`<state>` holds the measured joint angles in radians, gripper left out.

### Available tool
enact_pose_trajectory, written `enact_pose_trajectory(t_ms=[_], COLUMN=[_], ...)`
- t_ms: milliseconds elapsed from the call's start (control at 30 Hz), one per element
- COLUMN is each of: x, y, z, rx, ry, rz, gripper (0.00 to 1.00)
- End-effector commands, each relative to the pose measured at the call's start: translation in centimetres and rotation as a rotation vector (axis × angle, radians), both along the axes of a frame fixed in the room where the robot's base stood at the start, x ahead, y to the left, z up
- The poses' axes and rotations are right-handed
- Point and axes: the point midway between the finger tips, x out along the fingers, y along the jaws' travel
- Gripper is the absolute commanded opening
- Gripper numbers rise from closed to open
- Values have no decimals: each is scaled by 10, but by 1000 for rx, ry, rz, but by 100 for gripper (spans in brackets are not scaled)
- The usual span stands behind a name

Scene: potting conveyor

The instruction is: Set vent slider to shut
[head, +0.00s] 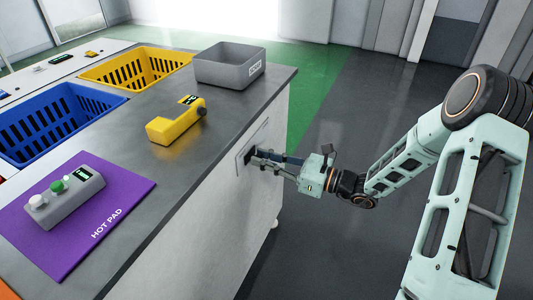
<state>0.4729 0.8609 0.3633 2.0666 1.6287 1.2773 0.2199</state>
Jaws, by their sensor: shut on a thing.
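The vent slider (248,156) is a small dark part on a pale plate (262,135) on the white side face of the counter. My gripper (257,157) is at the slider, with its fingers closed on it from the right. The fingers hide most of the slider, so its position along the plate and any markings cannot be read.
The grey counter (150,200) carries a yellow handheld device (175,123), a grey bin (228,70) and a purple hot pad (45,250) with a grey button box (66,200). Blue (50,129) and yellow (125,72) crates stand behind. Open floor lies right of the counter.

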Motion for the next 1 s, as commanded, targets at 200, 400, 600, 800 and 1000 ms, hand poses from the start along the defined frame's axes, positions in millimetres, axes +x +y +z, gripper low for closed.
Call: enact_pose_trajectory(t_ms=[200,400,600,800,1000], x=[-5,-4,-3,-10,-25], y=[2,2,0,-22,-62], z=[-3,-2,-1,-1,-1], rx=[-1,0,0,0,-1], ry=[6,4,3,3,4], rz=[12,10,8,3,3], gripper=[23,35,35,35,35])
